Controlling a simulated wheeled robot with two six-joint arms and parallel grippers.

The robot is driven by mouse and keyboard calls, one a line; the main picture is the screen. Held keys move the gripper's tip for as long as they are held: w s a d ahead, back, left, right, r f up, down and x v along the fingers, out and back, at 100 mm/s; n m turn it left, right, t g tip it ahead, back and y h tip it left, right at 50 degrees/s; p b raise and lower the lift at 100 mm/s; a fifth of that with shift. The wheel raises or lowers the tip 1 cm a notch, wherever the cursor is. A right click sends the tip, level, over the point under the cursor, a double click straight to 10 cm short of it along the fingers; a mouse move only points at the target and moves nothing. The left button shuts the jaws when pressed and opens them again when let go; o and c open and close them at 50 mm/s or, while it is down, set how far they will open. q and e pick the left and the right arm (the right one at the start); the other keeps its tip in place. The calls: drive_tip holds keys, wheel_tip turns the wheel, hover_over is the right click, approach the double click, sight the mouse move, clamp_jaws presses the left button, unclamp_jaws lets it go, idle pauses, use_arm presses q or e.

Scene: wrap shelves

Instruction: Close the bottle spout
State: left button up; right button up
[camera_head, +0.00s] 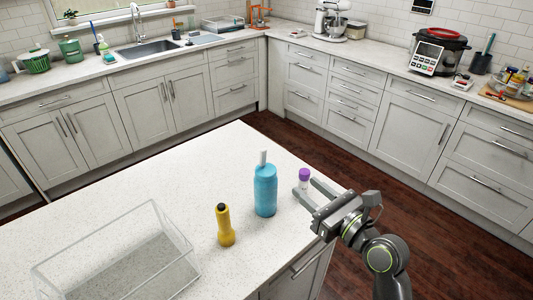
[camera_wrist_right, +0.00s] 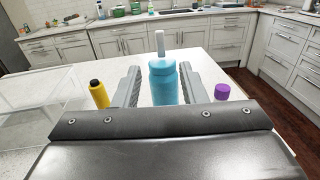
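The blue bottle (camera_head: 265,190) stands upright on the white island counter. Its pale spout (camera_head: 262,158) points straight up from the top. My right gripper (camera_head: 316,190) is open and empty, to the right of the bottle in the head view. In the right wrist view the bottle (camera_wrist_right: 166,82) shows ahead, between the two open fingers (camera_wrist_right: 160,82), with the spout (camera_wrist_right: 160,44) up; I cannot tell that the fingers touch it. My left gripper is not in view.
A yellow bottle (camera_head: 225,226) stands left of the blue one. A small purple-capped container (camera_head: 303,177) stands close to my right fingers. A clear open bin (camera_head: 118,256) sits at the counter's left. The counter behind the bottle is free.

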sight(265, 153)
drive_tip(key=p+x, duration=0.1)
drive_tip(key=x, duration=1.5)
drive_tip(key=shift+w+a+p, duration=0.15)
drive_tip(key=shift+p, duration=0.2)
clamp_jaws()
